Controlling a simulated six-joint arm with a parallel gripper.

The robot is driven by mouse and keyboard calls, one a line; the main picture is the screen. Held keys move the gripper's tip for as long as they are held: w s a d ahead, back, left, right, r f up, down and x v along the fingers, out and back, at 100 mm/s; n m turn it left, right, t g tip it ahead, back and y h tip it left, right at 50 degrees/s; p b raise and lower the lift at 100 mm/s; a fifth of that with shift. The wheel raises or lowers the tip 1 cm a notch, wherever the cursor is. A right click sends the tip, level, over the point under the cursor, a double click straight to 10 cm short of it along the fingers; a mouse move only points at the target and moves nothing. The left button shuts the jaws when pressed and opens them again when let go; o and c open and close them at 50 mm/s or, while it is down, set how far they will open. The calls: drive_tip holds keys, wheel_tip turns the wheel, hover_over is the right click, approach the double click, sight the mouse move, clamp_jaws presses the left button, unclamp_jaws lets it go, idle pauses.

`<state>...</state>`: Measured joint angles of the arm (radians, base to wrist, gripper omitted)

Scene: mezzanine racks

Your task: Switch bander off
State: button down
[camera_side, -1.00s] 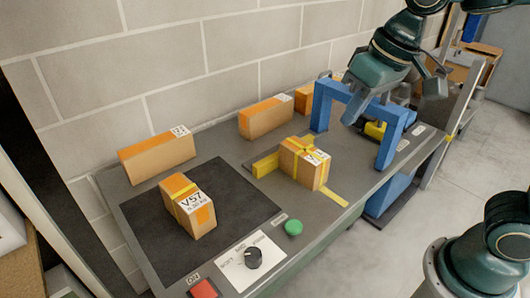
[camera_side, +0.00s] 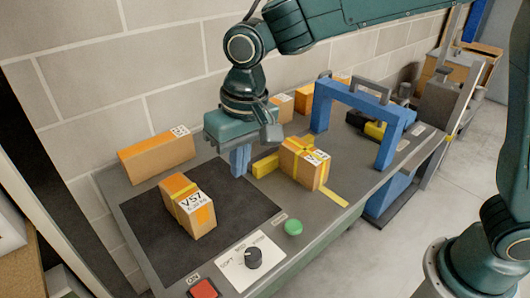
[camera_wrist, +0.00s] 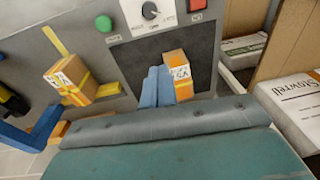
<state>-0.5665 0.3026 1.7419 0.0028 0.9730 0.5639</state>
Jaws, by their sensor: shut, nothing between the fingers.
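The bander is a grey bench with a blue arch (camera_side: 357,97) at its right. On its front edge are a red switch (camera_side: 204,288), a black knob (camera_side: 253,257) on a white plate, and a green button (camera_side: 293,227). The wrist view shows the red switch (camera_wrist: 196,4), knob (camera_wrist: 150,10) and green button (camera_wrist: 103,23) along its top edge. My gripper (camera_side: 240,165) has its blue fingers shut and empty, pointing down near the back right corner of the dark mat, apart from the controls. Its fingers (camera_wrist: 158,85) partly cover the mat in the wrist view.
A yellow-strapped carton (camera_side: 188,205) lies on the dark mat (camera_side: 250,207). Another strapped carton (camera_side: 305,163) stands right of my gripper, beside a yellow block (camera_side: 265,166). A long carton (camera_side: 157,157) and others line the wall. The front strip around the controls is free of cartons.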

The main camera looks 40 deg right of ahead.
drive_tip(key=g, duration=0.1)
hover_over(204, 279)
wheel_tip(204, 279, down, 10)
drive_tip(key=shift+h, duration=0.4)
wheel_tip(204, 279, down, 14)
drive_tip(key=shift+r, duration=0.15)
idle(0.4)
idle(0.4)
drive_tip(key=shift+f+g, duration=0.25)
drive_tip(key=shift+g, duration=0.05)
drive_tip(key=shift+s+a+r, duration=0.1)
drive_tip(key=shift+s+r, duration=0.1)
drive_tip(key=shift+s+r, duration=0.25)
drive_tip(key=shift+s, duration=0.2)
